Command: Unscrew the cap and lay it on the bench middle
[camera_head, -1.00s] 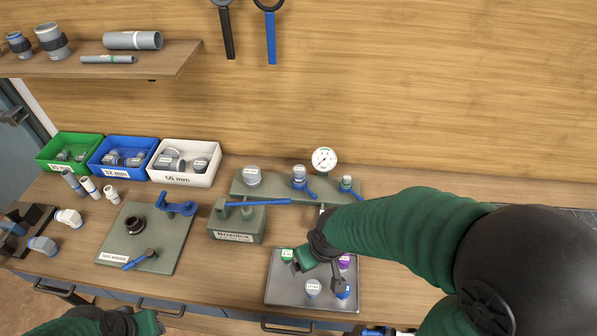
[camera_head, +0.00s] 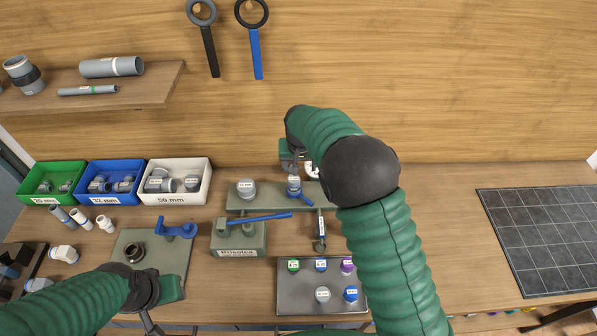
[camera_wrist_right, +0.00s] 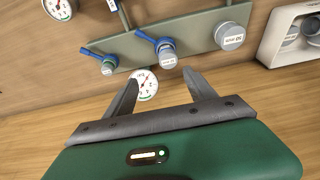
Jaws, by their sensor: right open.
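The green manifold (camera_head: 270,199) stands at the back of the bench. It carries a large grey cap (camera_head: 247,188) and a smaller grey cap with a blue valve handle (camera_head: 294,187); its right end is hidden by my right arm. In the right wrist view the large cap (camera_wrist_right: 229,36), the middle cap (camera_wrist_right: 167,54) and a small cap (camera_wrist_right: 108,65) show, all seated. My right gripper (camera_wrist_right: 160,95) is open and empty, with a pressure gauge (camera_wrist_right: 147,84) showing between its fingers. My left gripper (camera_head: 150,322) is low over the bench's front left, its fingertips unclear.
A grey tray (camera_head: 283,309) holds several coloured caps at the front. Green, blue and white bins (camera_head: 178,192) stand back left. A green plate (camera_head: 180,255) with fittings lies left. The bench (camera_head: 445,250) is clear between my right arm and a dark grid panel (camera_head: 540,235).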

